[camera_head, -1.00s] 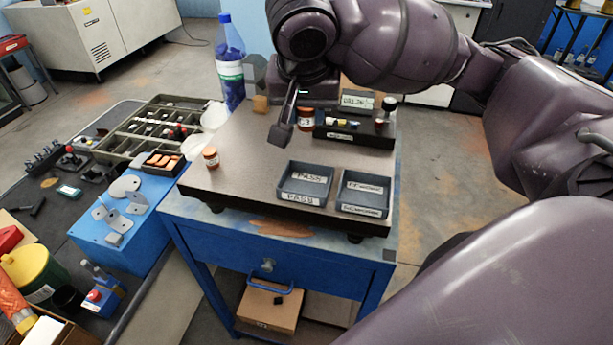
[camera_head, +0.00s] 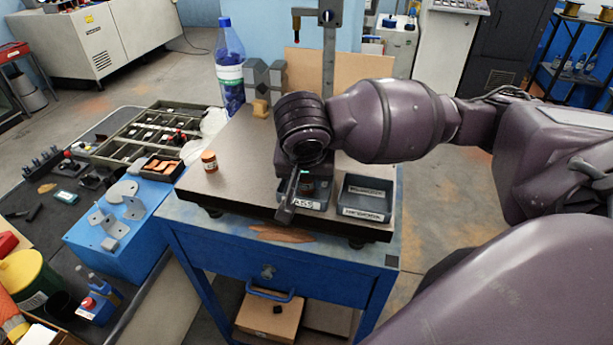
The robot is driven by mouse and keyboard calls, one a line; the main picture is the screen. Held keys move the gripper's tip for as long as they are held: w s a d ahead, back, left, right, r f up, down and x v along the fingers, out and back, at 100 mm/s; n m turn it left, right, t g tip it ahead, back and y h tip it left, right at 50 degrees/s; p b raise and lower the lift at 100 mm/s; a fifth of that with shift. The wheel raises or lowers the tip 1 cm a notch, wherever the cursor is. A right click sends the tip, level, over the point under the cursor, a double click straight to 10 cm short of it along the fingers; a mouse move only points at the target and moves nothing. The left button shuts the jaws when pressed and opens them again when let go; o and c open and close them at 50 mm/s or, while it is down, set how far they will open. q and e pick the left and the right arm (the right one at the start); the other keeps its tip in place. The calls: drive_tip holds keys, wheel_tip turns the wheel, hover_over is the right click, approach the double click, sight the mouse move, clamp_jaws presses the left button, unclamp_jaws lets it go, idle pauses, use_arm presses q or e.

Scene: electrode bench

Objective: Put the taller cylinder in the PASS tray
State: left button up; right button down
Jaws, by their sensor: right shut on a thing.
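My right gripper (camera_head: 296,192) hangs over the PASS tray (camera_head: 312,206), the grey tray at the front of the table, and hides much of it. It is shut on a cylinder with a reddish-brown part showing (camera_head: 307,187), mostly hidden by the gripper. I cannot tell whether this cylinder touches the tray floor. A second cylinder, orange with a pale band (camera_head: 209,161), stands upright on the left of the table top. My left gripper is not in view.
A second grey tray (camera_head: 364,213) stands right of the PASS tray, close to the table's edge. A blue-capped bottle (camera_head: 229,70) stands behind at left. The table top (camera_head: 245,165) is clear between the standing cylinder and the gripper.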

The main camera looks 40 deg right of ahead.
drive_tip(key=shift+f, duration=0.1)
drive_tip(key=c, duration=0.8)
unclamp_jaws()
drive_tip(key=p+v, duration=0.2)
drive_tip(key=v, duration=1)
drive_tip(key=shift+s, duration=0.1)
